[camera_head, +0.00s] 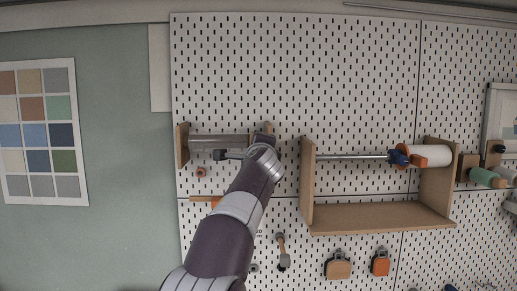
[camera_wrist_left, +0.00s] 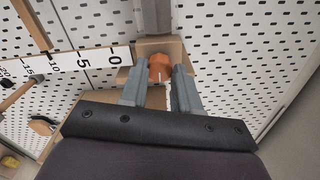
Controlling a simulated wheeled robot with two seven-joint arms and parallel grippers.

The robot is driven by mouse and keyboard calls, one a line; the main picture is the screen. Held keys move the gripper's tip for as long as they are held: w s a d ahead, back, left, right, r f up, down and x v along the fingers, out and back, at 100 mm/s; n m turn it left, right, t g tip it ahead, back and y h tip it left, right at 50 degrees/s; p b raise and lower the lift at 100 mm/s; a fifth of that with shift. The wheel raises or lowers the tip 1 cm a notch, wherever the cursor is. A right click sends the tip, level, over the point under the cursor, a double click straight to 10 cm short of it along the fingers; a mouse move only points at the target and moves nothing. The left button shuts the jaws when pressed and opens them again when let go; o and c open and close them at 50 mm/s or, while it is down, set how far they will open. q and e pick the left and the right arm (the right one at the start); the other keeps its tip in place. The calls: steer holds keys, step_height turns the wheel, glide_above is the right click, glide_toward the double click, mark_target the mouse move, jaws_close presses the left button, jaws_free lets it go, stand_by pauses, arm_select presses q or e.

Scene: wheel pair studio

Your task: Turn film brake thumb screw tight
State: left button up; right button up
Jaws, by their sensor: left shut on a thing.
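The orange thumb screw (camera_wrist_left: 158,66) sits against a light brown wooden block (camera_wrist_left: 162,46) in the left wrist view. My left gripper (camera_wrist_left: 162,74) has its two grey fingers on either side of the screw and is shut on it. In the head view my left arm reaches up to the left wooden holder (camera_head: 183,146), at its right end. How tight the screw is cannot be told. My right gripper is not in view.
A white ruler strip (camera_wrist_left: 92,60) with black numbers lies left of the fingers in the wrist view. A wooden shelf (camera_head: 380,217) with a metal rod (camera_head: 345,157) and a white roll (camera_head: 430,156) is to the right. Tools hang below on the pegboard (camera_head: 295,70), whose upper part is clear.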

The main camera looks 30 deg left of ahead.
arm_select(q)
steer(key=shift+m, duration=0.6)
steer(key=o, duration=1.1)
steer(key=shift+c, duration=0.2)
steer(key=b+v, duration=0.7)
steer(key=v, duration=0.5)
steer(key=shift+s+b, duration=0.3)
steer(key=shift+b, duration=0.1)
